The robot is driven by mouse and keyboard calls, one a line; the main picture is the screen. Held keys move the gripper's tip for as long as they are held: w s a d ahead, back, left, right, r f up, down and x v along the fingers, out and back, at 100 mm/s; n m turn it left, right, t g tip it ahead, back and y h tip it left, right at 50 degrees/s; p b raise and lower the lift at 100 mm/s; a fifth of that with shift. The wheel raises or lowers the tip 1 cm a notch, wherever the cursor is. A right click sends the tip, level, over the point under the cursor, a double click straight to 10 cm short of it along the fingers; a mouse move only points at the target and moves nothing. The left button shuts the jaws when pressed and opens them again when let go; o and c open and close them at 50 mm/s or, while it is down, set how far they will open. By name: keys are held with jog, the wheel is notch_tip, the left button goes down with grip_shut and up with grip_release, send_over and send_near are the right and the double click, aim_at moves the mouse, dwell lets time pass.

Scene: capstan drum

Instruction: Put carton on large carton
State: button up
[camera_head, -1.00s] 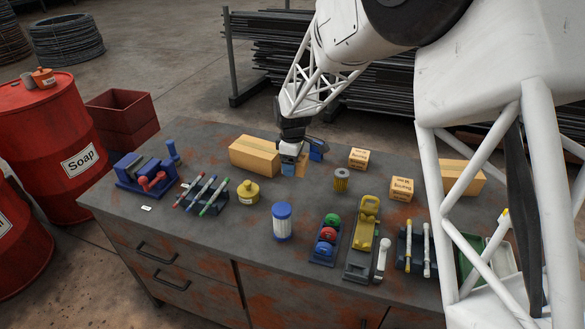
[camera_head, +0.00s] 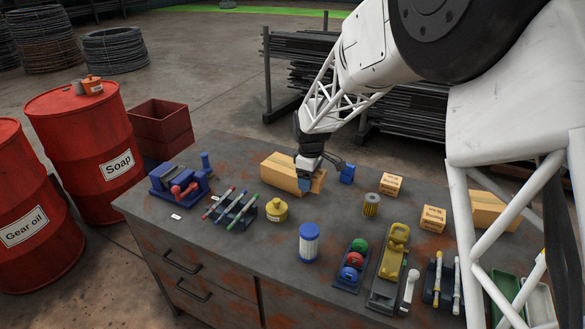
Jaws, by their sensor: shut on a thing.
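The large carton (camera_head: 283,172), a long brown closed box, lies at the back of the workbench, left of centre. My gripper (camera_head: 324,177) is at its right end, with one blue fingertip in front of it. The gripper is shut on a small brown carton (camera_head: 319,182), mostly hidden by the near fingertip and hard to tell apart from the large carton. I cannot tell whether the two touch. Another brown carton (camera_head: 488,212) lies at the right, partly behind my arm.
Two small labelled boxes (camera_head: 392,184) (camera_head: 433,218) and a yellow-black cylinder (camera_head: 371,204) stand right of my gripper.

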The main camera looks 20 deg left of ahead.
jog(key=a, duration=0.1)
jog(key=s+a+r, duration=0.1)
jog(key=a, duration=0.2)
jog(key=shift+s+r, duration=0.25)
jog(key=shift+r, duration=0.1)
jog(key=shift+w+a, duration=0.1)
send_over(286, 164)
jog(key=shift+s+d+f, duration=0.2)
jog(key=shift+s+f, duration=0.25)
jog(key=shift+f, duration=0.25)
jog(key=shift+w, duration=0.1)
dwell(0.3)
jog(key=shift+w+a+f, duration=0.1)
jog(key=shift+w+a, duration=0.1)
jog(key=shift+w+a+f, duration=0.1)
jog(key=shift+f, duration=1.6)
jog(key=shift+f, duration=0.15)
